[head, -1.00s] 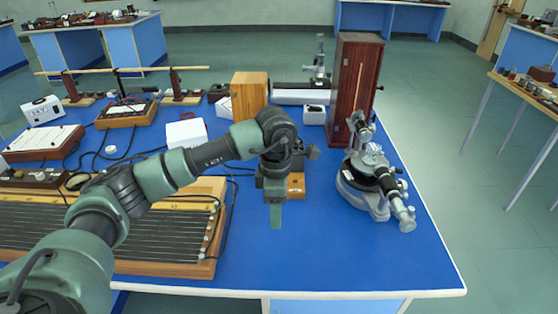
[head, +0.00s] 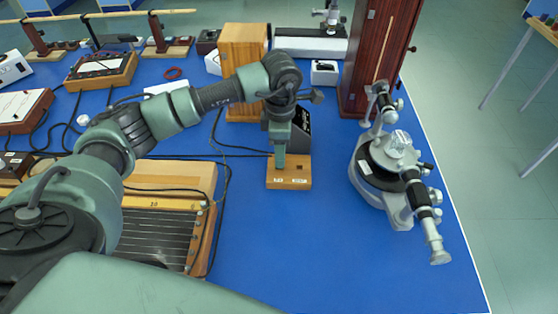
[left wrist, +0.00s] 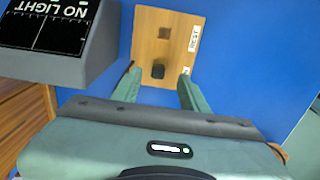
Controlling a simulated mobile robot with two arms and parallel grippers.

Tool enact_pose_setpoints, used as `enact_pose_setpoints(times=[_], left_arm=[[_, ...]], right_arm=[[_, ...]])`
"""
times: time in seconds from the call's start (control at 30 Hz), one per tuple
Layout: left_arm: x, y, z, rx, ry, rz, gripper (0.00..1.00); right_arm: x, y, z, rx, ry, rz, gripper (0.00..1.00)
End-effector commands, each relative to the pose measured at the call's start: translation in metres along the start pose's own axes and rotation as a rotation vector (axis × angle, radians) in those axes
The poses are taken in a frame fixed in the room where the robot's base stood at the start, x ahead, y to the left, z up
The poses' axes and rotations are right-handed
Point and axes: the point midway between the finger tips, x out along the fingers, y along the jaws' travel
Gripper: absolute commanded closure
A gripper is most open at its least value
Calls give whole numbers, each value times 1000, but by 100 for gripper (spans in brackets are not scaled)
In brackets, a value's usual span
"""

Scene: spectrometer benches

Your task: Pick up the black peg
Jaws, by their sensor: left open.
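The black peg (left wrist: 158,71) stands up from a small wooden board (left wrist: 148,40) in the left wrist view. A dark square spot (left wrist: 165,33) is on the board beyond it. In the head view the board (head: 290,180) lies on the blue bench, and I cannot make out the peg behind my gripper. My left gripper (head: 279,163) points down over the board. In the left wrist view its open fingers (left wrist: 158,78) are on either side of the peg, apart from it. Their height above the board is hard to tell. My right gripper is out of view.
A dark meter marked NO LIGHT (left wrist: 50,30) stands close beside the board. A spectrometer (head: 390,170) stands to the right, a tall wooden cabinet (head: 375,55) behind it. A wire-strung board (head: 165,235) lies to the left. The blue bench in front is clear.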

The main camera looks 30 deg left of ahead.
Motion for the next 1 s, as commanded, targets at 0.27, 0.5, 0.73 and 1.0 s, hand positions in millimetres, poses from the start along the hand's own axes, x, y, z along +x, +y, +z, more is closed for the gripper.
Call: enact_pose_setpoints(times=[0.27, 0.5, 0.73, 1.0], left_arm=[[36, 0, 1, 0, 1, -3, 56], [40, 0, 1, 1, 1, 0, 56], [39, 0, 1, 1, 1, -1, 100], [38, 0, 1, 1, 0, 0, 100]], right_arm=[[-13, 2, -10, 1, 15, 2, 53], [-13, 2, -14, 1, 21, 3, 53], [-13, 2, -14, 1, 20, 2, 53], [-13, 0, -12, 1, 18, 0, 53]])
